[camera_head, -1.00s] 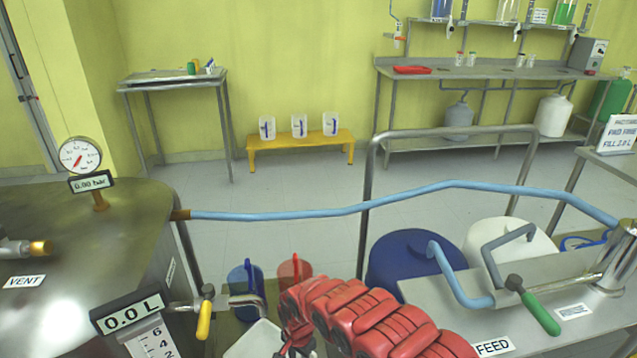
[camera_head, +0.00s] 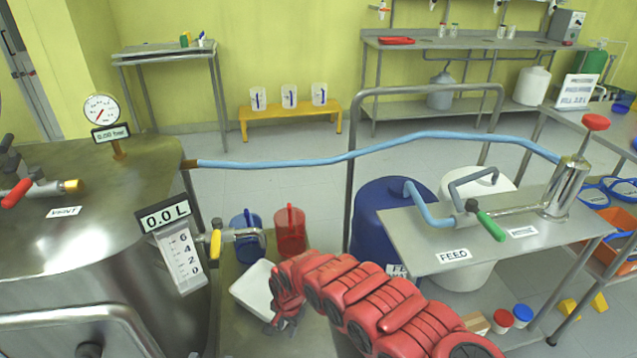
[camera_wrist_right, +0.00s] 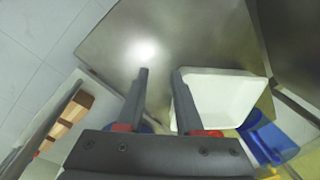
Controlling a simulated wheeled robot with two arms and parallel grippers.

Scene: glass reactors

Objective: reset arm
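My right arm, red and segmented, reaches in from the lower right in the head view. Its gripper (camera_head: 284,322) is low over the small metal table, at the near edge of a white tray (camera_head: 248,287). In the right wrist view the two dark fingers (camera_wrist_right: 160,88) stand apart with nothing between them. The white tray (camera_wrist_right: 235,84) lies beyond and to the right of them there. Whether a finger touches the tray I cannot tell. My left gripper does not show in either view.
A blue jug (camera_head: 246,232) and a red jug (camera_head: 290,232) stand behind the tray. The steel reactor (camera_head: 60,260) with valves is at left. A feed bench (camera_head: 400,238) with a pump stands at right. A blue hose (camera_head: 330,158) spans between them.

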